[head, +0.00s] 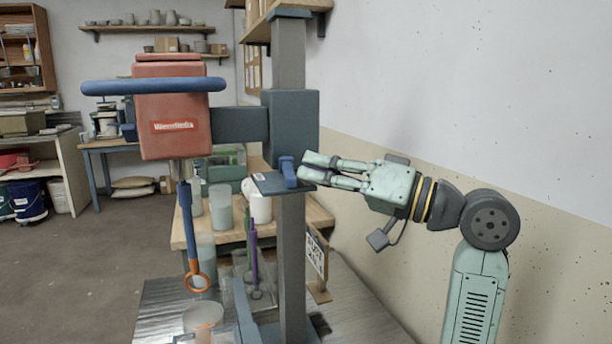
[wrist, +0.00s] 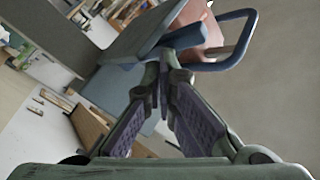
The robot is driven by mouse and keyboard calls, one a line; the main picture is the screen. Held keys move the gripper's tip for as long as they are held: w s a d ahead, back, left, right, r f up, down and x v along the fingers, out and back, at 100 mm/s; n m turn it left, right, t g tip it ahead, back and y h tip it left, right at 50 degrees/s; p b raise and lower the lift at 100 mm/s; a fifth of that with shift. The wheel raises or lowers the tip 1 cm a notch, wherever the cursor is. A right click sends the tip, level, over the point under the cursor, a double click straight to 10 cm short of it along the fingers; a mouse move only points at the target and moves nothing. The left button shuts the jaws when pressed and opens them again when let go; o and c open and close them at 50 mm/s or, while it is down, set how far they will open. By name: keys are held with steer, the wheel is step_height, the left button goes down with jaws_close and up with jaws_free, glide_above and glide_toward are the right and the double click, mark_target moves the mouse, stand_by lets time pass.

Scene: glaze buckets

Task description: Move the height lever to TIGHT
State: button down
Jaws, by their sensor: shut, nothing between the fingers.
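The height lever (head: 288,172) is a short blue handle on the front of the dark carriage (head: 290,125) that rides on the grey column. It stands roughly upright beside a dark plate (head: 270,185) with small labels, too small to read. My gripper (head: 305,166) comes in from the right, with its fingertips very close to the lever; I cannot tell whether they touch it. In the wrist view my fingers (wrist: 164,68) meet at the tips with nothing between them. The blue lever (wrist: 186,38) shows just beyond them.
A red mixer head (head: 172,110) with a blue bar handle hangs left of the column (head: 290,235). A blue shaft with an orange ring (head: 196,275) hangs below it. Cups and a purple tool (head: 254,262) stand below. A bare wall (head: 450,90) is at right.

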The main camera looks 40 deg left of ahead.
mark_target(291, 173)
steer(key=shift+s+a, duration=0.4)
steer(key=shift+s, duration=0.25)
steer(key=shift+s+a, duration=0.35)
steer(key=shift+s, duration=0.3)
steer(key=shift+s+a, duration=0.4)
steer(key=shift+s, duration=0.25)
stand_by(1.8)
steer(key=shift+w, duration=0.15)
steer(key=w+d, duration=0.3)
steer(key=w, duration=0.3)
steer(key=shift+d+p, duration=0.4)
steer(key=shift+p, duration=0.05)
stand_by(0.5)
steer(key=shift+w+d+p, duration=0.2)
steer(key=shift+w+d, duration=0.2)
steer(key=shift+w, duration=0.3)
steer(key=shift+w+d+p, duration=0.2)
steer(key=shift+w+d, duration=0.25)
steer(key=shift+w, duration=0.3)
steer(key=shift+w+d+p, duration=0.2)
steer(key=shift+w+d, duration=0.2)
steer(key=shift+w, duration=0.3)
